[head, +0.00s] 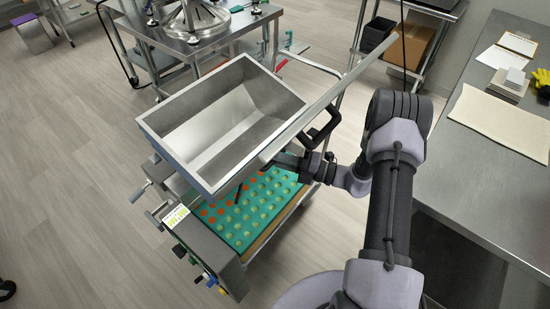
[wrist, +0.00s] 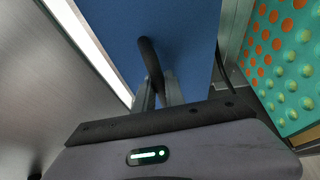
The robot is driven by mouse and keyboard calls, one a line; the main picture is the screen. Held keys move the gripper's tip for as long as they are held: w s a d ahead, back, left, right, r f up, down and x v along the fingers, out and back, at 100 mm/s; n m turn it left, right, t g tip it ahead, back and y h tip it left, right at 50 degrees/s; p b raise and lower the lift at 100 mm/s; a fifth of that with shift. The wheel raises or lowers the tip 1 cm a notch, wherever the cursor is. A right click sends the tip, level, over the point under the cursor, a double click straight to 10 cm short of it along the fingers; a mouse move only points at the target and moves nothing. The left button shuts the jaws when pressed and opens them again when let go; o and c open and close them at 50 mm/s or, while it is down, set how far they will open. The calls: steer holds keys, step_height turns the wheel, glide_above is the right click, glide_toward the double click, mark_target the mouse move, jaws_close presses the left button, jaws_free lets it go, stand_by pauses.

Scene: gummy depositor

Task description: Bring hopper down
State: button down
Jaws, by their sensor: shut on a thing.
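The metal hopper (head: 215,125) is an empty, open-topped trough with sloping inner walls, sitting raised and tilted over the depositor. A long flat panel (head: 350,80) stands nearly edge-on along its right side, with a black handle (head: 325,127) on it. My gripper (head: 281,160) is at the right side of the hopper, its fingertips partly hidden. In the wrist view my gripper (wrist: 160,92) is shut on a black bar handle (wrist: 150,58) in front of a blue surface (wrist: 195,30). Below the hopper lies a green mould tray (head: 262,215) with orange and pale yellow rounds.
The depositor's control box (head: 205,245) with coloured knobs is at the front left. A steel bench (head: 480,180) with a beige mat (head: 500,122) runs along the right. A steel table (head: 190,40) stands behind the hopper. Open floor (head: 70,170) lies to the left.

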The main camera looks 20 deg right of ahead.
stand_by(0.3)
steer(key=shift+h, duration=0.6)
steer(key=w+a+r+p, duration=0.1)
steer(key=p, duration=0.1)
steer(key=w+r+p, duration=0.1)
steer(key=w, duration=0.1)
steer(key=shift+a+r+p, duration=0.2)
steer(key=shift+a+p, duration=0.15)
steer(key=shift+a, duration=0.05)
steer(key=c, duration=1.7)
jaws_free()
steer(key=shift+a, duration=0.1)
steer(key=shift+s+f, duration=0.1)
steer(key=shift+s, duration=0.1)
